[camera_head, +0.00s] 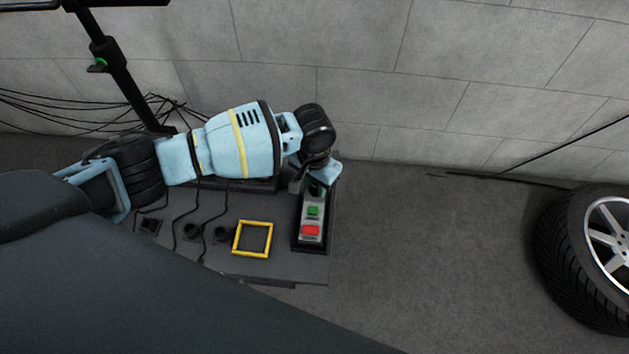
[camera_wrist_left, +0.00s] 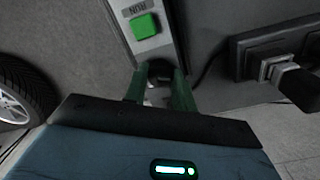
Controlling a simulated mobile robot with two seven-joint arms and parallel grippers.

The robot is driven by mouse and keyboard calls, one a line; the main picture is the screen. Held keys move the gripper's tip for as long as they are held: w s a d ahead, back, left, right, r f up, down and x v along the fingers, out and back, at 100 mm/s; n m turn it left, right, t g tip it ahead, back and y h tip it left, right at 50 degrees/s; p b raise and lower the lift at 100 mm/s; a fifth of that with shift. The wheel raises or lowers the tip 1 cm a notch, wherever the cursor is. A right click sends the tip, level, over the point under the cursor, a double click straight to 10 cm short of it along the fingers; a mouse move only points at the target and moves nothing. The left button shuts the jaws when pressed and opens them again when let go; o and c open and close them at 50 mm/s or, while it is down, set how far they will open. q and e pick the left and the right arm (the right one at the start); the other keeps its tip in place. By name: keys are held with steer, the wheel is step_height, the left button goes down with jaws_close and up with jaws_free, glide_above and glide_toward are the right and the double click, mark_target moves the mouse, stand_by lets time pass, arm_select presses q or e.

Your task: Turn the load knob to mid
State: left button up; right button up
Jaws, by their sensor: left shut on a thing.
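The control box (camera_head: 312,222) stands at the right end of the dark table, with a green button (camera_head: 313,211) and a red button (camera_head: 310,230) on its face. The load knob (camera_head: 316,190) is at the box's far end, mostly hidden under my left gripper in the head view. My left gripper (camera_head: 314,186) comes in over it from the left. In the left wrist view the two fingers (camera_wrist_left: 160,88) are shut on the knob (camera_wrist_left: 158,88), beside the green button (camera_wrist_left: 144,26). The knob's pointer setting cannot be made out. My right gripper is not in view.
The dark table (camera_head: 265,268) bears a yellow square frame (camera_head: 252,239), with cables and dark sockets to its left. A wheel (camera_head: 590,250) stands at the far right. A black stand (camera_head: 118,75) and a grey block wall are behind. The floor right of the table is clear.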

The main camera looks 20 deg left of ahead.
arm_select(q)
steer(key=m+p, duration=0.2)
steer(key=shift+r+p, duration=0.25)
steer(key=shift+p, duration=0.15)
steer(key=shift+f+m+p, duration=0.1)
steer(key=shift+m+p, duration=0.45)
steer(key=shift+m, duration=0.45)
steer(key=m+p, duration=0.1)
steer(key=m, duration=0.1)
steer(key=shift+m, duration=0.4)
steer(key=m+p, duration=0.1)
steer(key=m, duration=0.4)
steer(key=shift+f, duration=0.1)
steer(key=m, duration=0.5)
steer(key=shift+w, duration=0.1)
steer(key=o, duration=1)
